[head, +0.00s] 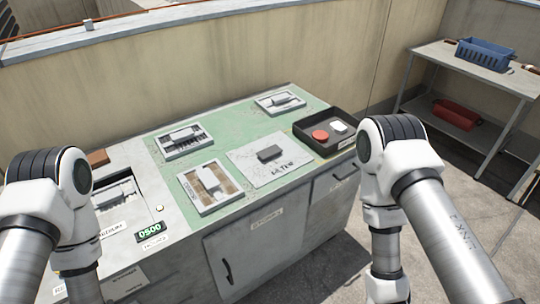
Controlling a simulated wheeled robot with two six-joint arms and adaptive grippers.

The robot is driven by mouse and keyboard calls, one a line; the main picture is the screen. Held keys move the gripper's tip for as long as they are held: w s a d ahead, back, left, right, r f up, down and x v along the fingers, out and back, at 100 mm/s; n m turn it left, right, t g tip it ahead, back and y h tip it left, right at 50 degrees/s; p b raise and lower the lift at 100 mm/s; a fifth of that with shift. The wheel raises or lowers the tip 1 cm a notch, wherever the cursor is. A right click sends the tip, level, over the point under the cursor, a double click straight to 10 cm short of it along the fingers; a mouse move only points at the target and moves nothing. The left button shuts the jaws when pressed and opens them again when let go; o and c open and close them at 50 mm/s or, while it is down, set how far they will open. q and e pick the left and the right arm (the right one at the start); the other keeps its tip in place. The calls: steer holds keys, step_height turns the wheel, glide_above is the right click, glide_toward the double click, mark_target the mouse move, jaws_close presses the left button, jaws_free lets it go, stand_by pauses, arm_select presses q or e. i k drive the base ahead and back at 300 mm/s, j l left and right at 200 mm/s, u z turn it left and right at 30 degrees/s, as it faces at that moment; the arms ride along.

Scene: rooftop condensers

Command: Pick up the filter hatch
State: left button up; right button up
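The filter hatch is a flat light-grey square plate (246,162) lying on the green top of the cabinet in the head view. It has a dark block-like handle (270,153) at its middle and dark lettering, seemingly "FILTER", along its front edge. Nothing covers it. My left arm comes in at the far left and my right arm at the right, both bending down past the bottom of the picture. Neither gripper shows. Both visible arm parts are apart from the hatch.
A black tray (349,147) holding a red disc (320,135) and a white piece (339,127) sits right of the hatch. Several framed slotted units lie around it. A green display (150,232) is at the front left. A shelf (475,72) with a blue basket (485,54) stands far right.

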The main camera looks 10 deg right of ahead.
mark_target(270, 154)
steer(key=k+u, duration=0.1)
steer(key=k, duration=0.6)
steer(key=l+u, duration=0.1)
steer(key=u, duration=0.35)
steer(key=i+l+u, duration=0.1)
steer(key=u, duration=0.35)
steer(key=l+u, duration=0.25)
steer(key=u, duration=0.2)
steer(key=l+u, duration=0.15)
steer(key=u, duration=0.3)
steer(key=l+u, duration=0.2)
steer(key=u, duration=0.25)
steer(key=k+l, duration=0.2)
steer(key=l, duration=0.35)
steer(key=k+l, duration=0.15)
steer(key=l, duration=0.35)
steer(key=k+l, duration=0.2)
steer(key=l, duration=0.35)
steer(key=k+l, duration=0.15)
steer(key=l, duration=0.35)
steer(key=k+l, duration=0.2)
steer(key=l, duration=0.35)
steer(key=k+l, duration=0.15)
steer(key=l, duration=0.4)
steer(key=k+l, duration=0.2)
steer(key=l, duration=0.3)
steer(key=k+l, duration=0.2)
steer(key=l, duration=0.35)
